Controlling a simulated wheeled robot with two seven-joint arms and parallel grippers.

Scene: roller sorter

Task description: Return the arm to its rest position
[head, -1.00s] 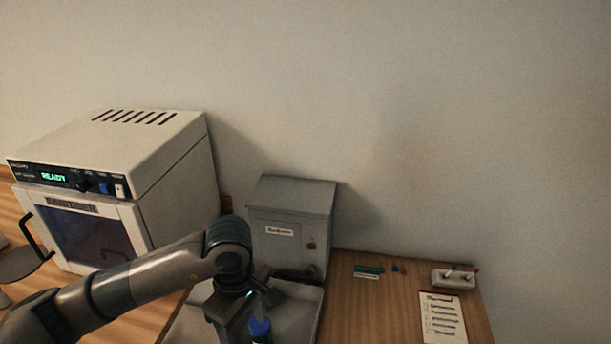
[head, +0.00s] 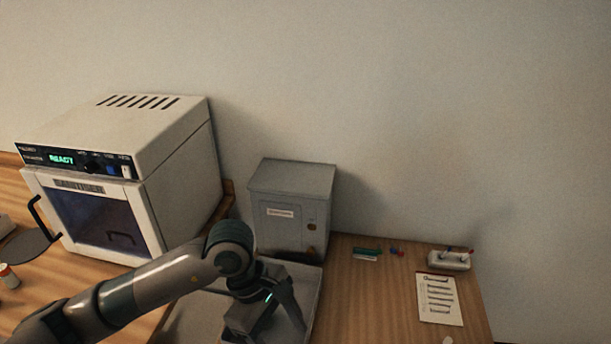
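My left arm (head: 150,288) reaches in from the lower left and bends down at its wrist. My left gripper (head: 265,325) hangs over the grey tray in front of the grey cabinet, near the bottom edge of the view. Its fingertips are cut off or hidden, so I cannot tell whether it is open or shut. No held object shows. My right gripper is not in view.
A white sanitiser (head: 110,200) reading READY stands at left, its door closed. The grey cabinet (head: 290,205) stands behind the grey tray (head: 312,277). A checklist (head: 440,299) and a small pen holder (head: 449,260) lie at right.

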